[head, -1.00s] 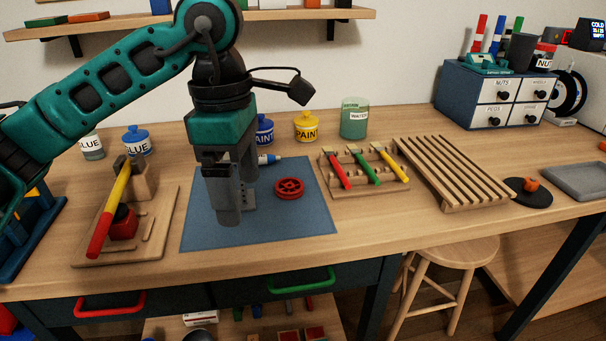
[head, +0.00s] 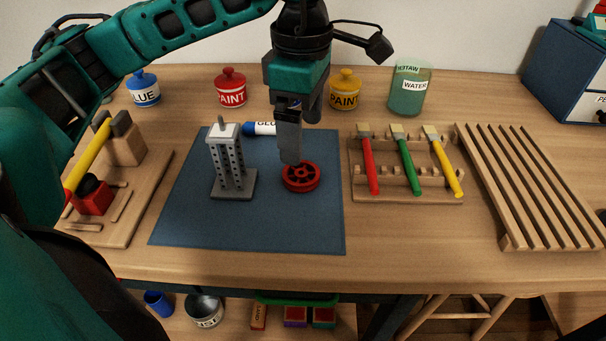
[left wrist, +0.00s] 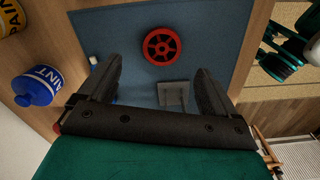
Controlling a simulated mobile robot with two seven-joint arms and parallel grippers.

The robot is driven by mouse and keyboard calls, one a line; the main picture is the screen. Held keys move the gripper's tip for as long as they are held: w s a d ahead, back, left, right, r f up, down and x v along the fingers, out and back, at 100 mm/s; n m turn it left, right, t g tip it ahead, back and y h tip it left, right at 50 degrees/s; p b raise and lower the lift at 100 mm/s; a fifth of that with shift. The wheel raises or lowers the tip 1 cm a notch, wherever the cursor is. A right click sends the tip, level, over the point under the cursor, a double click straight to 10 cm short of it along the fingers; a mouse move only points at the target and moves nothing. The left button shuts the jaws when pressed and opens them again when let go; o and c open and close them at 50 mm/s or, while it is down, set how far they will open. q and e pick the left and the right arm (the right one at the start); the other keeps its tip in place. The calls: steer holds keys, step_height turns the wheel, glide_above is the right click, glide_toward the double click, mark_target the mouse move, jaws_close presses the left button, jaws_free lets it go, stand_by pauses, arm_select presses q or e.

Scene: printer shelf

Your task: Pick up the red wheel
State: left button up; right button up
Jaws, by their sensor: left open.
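The red wheel (head: 301,186) lies flat on the blue mat (head: 255,228), right of a grey tower. My left gripper (head: 300,140) points down just behind and above the wheel in the head view, with one fingertip overlapping the wheel's far rim. Its jaws are open and nothing is between them. In the left wrist view, the wheel (left wrist: 162,60) is beyond the two spread fingertips (left wrist: 157,68). I cannot tell the exact height of the fingertips above the wheel. My right gripper is not in view.
The grey tower (head: 230,170) stands upright close left of the wheel. A glue tube (head: 262,129) lies behind it. A brush rack (head: 408,197) stands to the right, a wooden board with a hammer (head: 92,152) to the left, and paint pots (head: 231,90) behind. The mat's front is clear.

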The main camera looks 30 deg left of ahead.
mark_target(304, 173)
arm_select(q)
steer(key=f, duration=0.3)
steer(key=f+b, duration=0.1)
steer(key=f, duration=0.3)
steer(key=shift+s+d+f, duration=0.15)
steer(key=shift+d+f, duration=0.05)
steer(key=shift+c, duration=0.2)
steer(key=c, duration=1.1)
